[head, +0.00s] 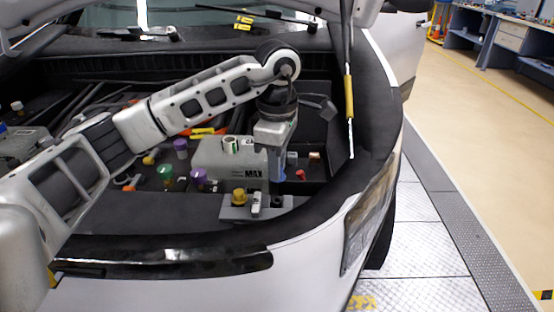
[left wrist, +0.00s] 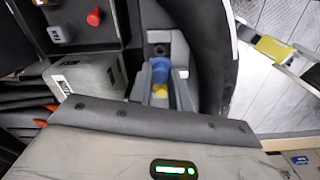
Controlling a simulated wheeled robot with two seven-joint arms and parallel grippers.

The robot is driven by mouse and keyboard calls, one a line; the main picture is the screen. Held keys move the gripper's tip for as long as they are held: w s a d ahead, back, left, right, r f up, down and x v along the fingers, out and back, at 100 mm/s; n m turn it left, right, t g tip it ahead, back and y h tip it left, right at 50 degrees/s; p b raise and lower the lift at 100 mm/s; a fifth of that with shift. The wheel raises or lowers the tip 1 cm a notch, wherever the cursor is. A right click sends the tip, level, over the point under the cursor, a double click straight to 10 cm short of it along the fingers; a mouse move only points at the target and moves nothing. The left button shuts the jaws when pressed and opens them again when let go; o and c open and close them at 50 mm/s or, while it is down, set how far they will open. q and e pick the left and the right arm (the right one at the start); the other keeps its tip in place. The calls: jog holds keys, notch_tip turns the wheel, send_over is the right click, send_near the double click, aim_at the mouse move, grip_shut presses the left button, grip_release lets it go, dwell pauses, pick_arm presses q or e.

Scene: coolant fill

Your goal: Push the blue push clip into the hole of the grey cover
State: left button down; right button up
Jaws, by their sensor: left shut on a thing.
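My left gripper (head: 276,180) points down over the front end of the grey cover (head: 286,203), to the right of a yellow cap (head: 239,196). In the left wrist view the gripper (left wrist: 165,80) is shut on the blue push clip (left wrist: 160,68), which sits between its fingers. The grey cover (left wrist: 178,45) lies just beyond the clip, with a dark spot on it. I cannot tell whether the clip touches the cover or is in the hole. The fingers hide the clip in the head view. My right gripper is not in view.
The grey tank (head: 228,158) marked MAX stands behind the cover. A red cap (head: 300,174) and a small blue-grey cap (head: 291,157) sit right of it. A yellow-banded strut (head: 349,95) rises to the right. The fender edge curves around the bay.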

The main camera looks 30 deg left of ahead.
aim_at(277, 204)
pick_arm(q)
jog(key=shift+f+b, duration=1.2)
jog(key=shift+f, duration=0.85)
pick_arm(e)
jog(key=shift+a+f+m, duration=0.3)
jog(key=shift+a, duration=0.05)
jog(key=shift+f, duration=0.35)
pick_arm(q)
jog(key=shift+f+b, duration=1.05)
jog(key=shift+f, duration=0.15)
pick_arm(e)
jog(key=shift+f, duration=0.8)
pick_arm(q)
jog(key=c, duration=1.2)
grip_release()
